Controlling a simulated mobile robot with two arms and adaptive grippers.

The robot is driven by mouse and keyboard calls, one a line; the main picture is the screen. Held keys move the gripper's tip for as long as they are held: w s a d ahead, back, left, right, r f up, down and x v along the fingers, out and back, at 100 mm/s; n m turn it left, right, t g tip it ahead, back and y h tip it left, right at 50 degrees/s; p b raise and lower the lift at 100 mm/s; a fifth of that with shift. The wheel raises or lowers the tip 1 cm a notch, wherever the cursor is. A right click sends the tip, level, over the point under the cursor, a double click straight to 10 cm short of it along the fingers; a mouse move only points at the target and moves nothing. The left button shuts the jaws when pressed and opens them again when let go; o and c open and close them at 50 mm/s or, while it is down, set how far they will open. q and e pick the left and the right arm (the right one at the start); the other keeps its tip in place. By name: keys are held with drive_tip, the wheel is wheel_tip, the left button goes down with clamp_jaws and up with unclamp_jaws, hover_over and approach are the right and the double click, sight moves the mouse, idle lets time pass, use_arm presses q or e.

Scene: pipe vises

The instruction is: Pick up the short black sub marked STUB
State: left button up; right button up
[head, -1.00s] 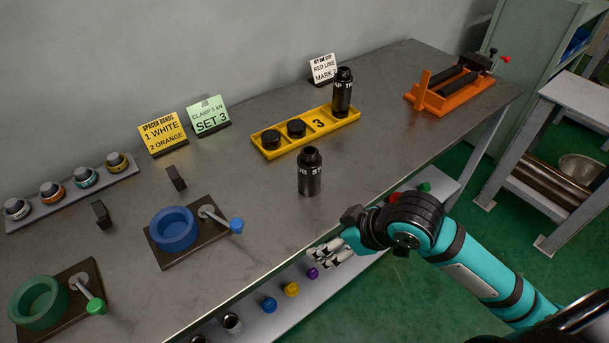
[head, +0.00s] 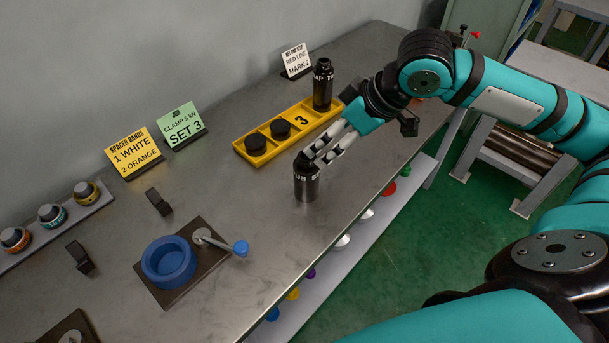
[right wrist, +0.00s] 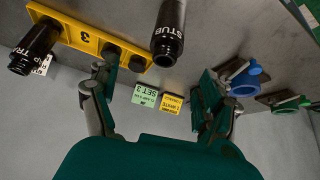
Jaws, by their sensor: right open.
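The short black sub marked STUB (head: 306,184) stands upright on the grey bench near its front edge. Its lettering is partly visible in the head view and reads STUB in the right wrist view (right wrist: 168,32). My right gripper (head: 318,154) is at the sub's top, its fingers overlapping the neck in the head view. In the right wrist view the fingers (right wrist: 155,82) are spread wide and empty, with the sub's neck ahead of the gap. Whether a finger touches it I cannot tell. My left gripper is out of view.
A yellow tray (head: 292,133) marked 3 lies behind, holding black caps and a taller black sub (head: 322,84). A blue ring fixture (head: 168,262) stands to the left. Sign cards (head: 181,127) stand at the back. Bare bench surrounds the STUB sub.

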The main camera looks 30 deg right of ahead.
sight(298, 167)
drive_tip(key=x, duration=0.8)
drive_tip(key=shift+a+f+b, duration=0.1)
drive_tip(key=shift+a+b, duration=0.05)
drive_tip(key=shift+b, duration=0.15)
drive_tip(key=x, duration=0.4)
drive_tip(key=shift+s+a+f, duration=0.15)
drive_tip(key=shift+s+a, duration=0.1)
drive_tip(key=shift+a, duration=0.05)
drive_tip(key=shift+w+a+f, duration=0.1)
drive_tip(key=shift+w+f, duration=0.2)
drive_tip(key=shift+f, duration=0.15)
drive_tip(key=shift+r, duration=0.1)
clamp_jaws()
